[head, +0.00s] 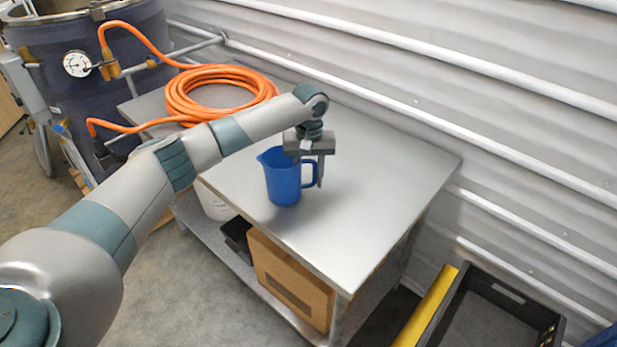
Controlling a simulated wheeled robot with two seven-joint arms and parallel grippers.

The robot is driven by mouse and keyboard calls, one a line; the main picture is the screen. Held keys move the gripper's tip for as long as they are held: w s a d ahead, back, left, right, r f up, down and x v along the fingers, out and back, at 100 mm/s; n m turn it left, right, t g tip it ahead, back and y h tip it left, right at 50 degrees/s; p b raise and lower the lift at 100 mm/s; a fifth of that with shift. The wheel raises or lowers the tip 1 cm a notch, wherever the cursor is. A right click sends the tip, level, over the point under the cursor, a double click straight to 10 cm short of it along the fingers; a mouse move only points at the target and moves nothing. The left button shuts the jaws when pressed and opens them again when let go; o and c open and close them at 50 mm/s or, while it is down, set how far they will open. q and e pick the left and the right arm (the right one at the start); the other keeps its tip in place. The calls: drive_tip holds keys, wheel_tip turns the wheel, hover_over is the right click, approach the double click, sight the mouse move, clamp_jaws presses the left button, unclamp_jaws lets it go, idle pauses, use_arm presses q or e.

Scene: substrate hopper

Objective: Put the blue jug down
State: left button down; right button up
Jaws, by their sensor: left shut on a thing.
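The blue jug (283,181) is upright at the metal table (380,165), near its front left part. Its spout points left and its handle points right. I cannot tell for sure whether its base touches the tabletop. My left gripper (311,172) reaches in from above, pointing down, and is shut on the jug at its handle side. Part of the jug's rim and handle is hidden behind the fingers. My right gripper is not in view.
A coiled orange hose (215,92) lies on the table's far left, running to a dark drum (130,50) with a gauge. The table's right half is clear. A cardboard box (290,280) sits on the lower shelf. A black crate (495,310) stands at the lower right. A corrugated wall runs behind.

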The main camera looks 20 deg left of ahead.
sight(309, 162)
use_arm(q)
drive_tip(key=c, duration=1.1)
unclamp_jaws()
drive_tip(key=shift+r, duration=0.1)
wheel_tip(309, 162, up, 11)
drive_tip(key=b, duration=0.3)
drive_tip(key=shift+d+f, duration=0.1)
drive_tip(key=shift+f, duration=0.1)
drive_tip(key=shift+r, duration=0.7)
